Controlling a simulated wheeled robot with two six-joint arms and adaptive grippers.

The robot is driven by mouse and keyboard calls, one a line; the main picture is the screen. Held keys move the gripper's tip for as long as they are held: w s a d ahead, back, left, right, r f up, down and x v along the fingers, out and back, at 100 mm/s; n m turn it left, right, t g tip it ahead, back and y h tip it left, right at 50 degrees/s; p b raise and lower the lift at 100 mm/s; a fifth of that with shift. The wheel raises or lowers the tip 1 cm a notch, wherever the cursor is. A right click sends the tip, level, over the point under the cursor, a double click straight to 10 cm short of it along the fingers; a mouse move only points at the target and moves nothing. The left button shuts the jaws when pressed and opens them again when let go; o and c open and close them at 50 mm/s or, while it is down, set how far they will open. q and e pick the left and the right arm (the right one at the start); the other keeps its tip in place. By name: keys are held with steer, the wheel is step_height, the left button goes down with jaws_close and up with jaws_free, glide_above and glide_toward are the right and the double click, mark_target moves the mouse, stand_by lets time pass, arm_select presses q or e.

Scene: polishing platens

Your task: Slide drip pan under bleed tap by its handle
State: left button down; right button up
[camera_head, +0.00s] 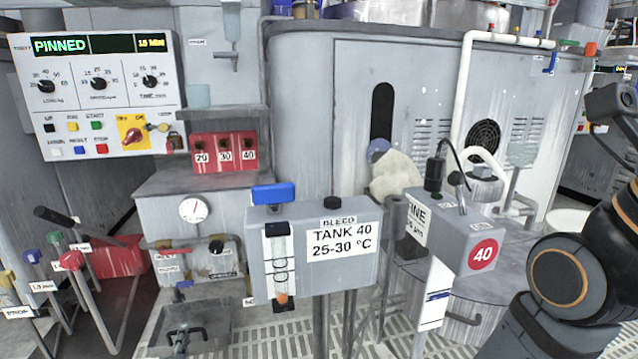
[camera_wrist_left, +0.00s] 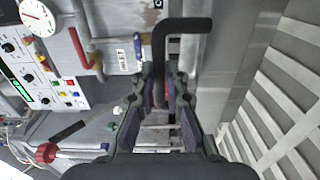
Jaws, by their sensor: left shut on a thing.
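The drip pan (camera_head: 213,316) is a shallow grey tray low at the left of the head view, on the floor grating. Its dark handle (camera_head: 183,338) shows at the front. In the left wrist view the handle is a bent black bar (camera_wrist_left: 182,25) running down between the fingers of my left gripper (camera_wrist_left: 162,100), which is shut on it. A small blue-handled tap (camera_head: 184,285), which may be the bleed tap, sits above the pan; a blue lever also shows in the wrist view (camera_wrist_left: 138,48). I cannot make out my left gripper clearly in the head view.
The box marked BLEED TANK 40 (camera_head: 355,270) stands on posts right of the pan. Coloured levers (camera_head: 72,262) and a red tray (camera_head: 125,257) are at the left. Slotted floor (camera_head: 285,340) shows between the pan and the posts. My right arm is at the right edge.

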arm_select(q)
steer(key=shift+x, duration=1.55)
steer(key=shift+x, duration=1.45)
steer(key=c, duration=1.3)
jaws_free()
